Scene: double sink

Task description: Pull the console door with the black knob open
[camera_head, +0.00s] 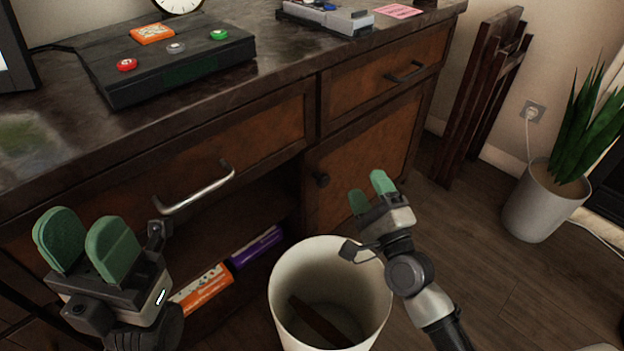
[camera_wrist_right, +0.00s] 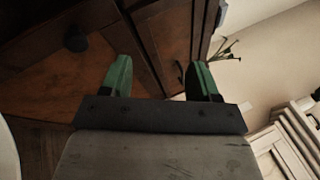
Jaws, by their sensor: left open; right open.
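The console door (camera_head: 355,165) is a brown wooden panel below the right drawer, and it looks shut. Its round black knob (camera_head: 321,179) sits near the door's left edge. In the right wrist view the knob (camera_wrist_right: 76,41) shows at the upper left, outside the fingers. My right gripper (camera_head: 371,193) is open and empty, in front of the door and to the right of the knob, apart from it. It also shows in the right wrist view (camera_wrist_right: 160,75). My left gripper (camera_head: 86,244) is open and empty in front of the left part of the console.
A white bin (camera_head: 283,285) stands on the floor below the knob, close to my right arm. A silver drawer handle (camera_head: 196,194) and a dark one (camera_head: 405,73) stick out. An open shelf holds orange (camera_head: 202,288) and purple (camera_head: 256,247) boxes. A potted plant (camera_head: 545,205) stands right.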

